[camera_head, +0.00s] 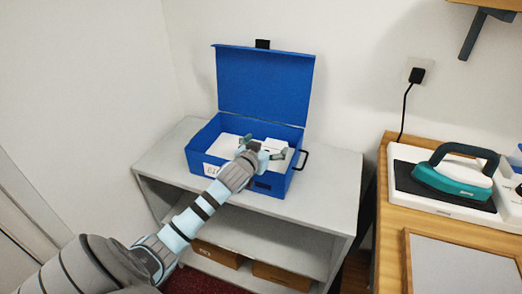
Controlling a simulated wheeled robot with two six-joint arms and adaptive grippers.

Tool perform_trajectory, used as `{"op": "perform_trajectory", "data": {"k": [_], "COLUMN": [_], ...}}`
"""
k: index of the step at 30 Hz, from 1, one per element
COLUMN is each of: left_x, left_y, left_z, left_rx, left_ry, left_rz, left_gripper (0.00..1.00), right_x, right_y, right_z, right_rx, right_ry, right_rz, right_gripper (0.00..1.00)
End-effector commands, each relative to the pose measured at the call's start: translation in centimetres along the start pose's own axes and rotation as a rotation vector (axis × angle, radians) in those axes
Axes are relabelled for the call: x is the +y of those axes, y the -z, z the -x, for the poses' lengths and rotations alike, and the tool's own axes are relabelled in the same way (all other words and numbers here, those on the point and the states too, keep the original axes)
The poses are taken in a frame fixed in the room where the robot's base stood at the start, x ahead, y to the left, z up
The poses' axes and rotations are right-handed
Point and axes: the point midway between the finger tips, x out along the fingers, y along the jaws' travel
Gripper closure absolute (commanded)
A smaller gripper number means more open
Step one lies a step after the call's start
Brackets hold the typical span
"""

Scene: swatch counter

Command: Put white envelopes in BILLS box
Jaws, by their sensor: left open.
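A blue box (202,142) with its lid raised stands on top of a grey shelf unit. A white label (211,170) on its front is partly hidden by my arm, and I cannot read it in full. White paper (228,147), which looks like envelopes, lies inside the box; I cannot tell how many pieces. My left gripper (263,150) reaches over the front wall into the box opening. Its fingers are spread, and a white piece (274,145) shows close to them. I cannot tell whether they touch it. My right gripper is not in view.
The grey shelf (330,183) has free room around the box, with brown boxes (216,255) on the lower level. At right, a wooden counter holds a teal iron (455,175) on a white base and a framed board (450,265). A black cord runs up to a wall socket.

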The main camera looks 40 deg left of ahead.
Motion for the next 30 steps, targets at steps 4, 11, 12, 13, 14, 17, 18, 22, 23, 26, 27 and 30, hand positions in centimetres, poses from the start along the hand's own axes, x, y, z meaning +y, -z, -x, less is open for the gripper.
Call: {"op": "perform_trajectory", "data": {"k": [4, 11, 12, 13, 14, 17, 18, 22, 23, 26, 27, 30], "left_x": [0.0, 0.0, 0.0, 0.0, 0.0, 0.0, 0.0, 0.0, 0.0, 0.0, 0.0, 0.0], "left_y": [0.9, 0.9, 0.9, 0.9, 0.9, 0.8, 0.8, 0.8, 0.8, 0.8, 0.8, 0.8], "left_z": [1.9, 8.8, 9.7, 10.3, 10.8, 12.0, 12.2, 12.3, 12.3, 12.2, 12.2, 12.2], "left_rx": [-0.001, -0.001, -0.001, -0.001, 0.0, 0.0, 0.0, 0.001, 0.001, 0.001, 0.001, 0.001], "left_ry": [0.0, -0.002, -0.002, -0.001, -0.001, 0.0, 0.0, 0.0, 0.0, 0.0, 0.0, 0.0], "left_rz": [-0.005, -0.006, -0.005, -0.005, -0.004, -0.002, 0.0, 0.001, 0.001, 0.001, 0.001, 0.001], "left_gripper": [0.1, 0.1, 0.1, 0.1, 0.1, 0.1, 0.1, 0.1, 0.1, 0.1, 0.1, 0.1], "right_x": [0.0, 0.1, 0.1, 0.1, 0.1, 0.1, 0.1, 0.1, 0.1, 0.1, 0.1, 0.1], "right_y": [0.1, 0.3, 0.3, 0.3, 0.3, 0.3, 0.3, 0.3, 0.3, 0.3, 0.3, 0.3], "right_z": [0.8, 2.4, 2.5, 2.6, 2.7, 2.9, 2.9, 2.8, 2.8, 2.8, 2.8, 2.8], "right_rx": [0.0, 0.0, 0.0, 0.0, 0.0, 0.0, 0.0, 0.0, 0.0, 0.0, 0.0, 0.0], "right_ry": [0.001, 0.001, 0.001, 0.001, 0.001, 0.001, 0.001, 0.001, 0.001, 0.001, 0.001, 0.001], "right_rz": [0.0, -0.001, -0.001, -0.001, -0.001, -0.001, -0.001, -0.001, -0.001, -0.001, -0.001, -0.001], "right_gripper": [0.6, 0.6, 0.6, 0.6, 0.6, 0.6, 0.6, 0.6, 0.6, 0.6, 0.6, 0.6]}}
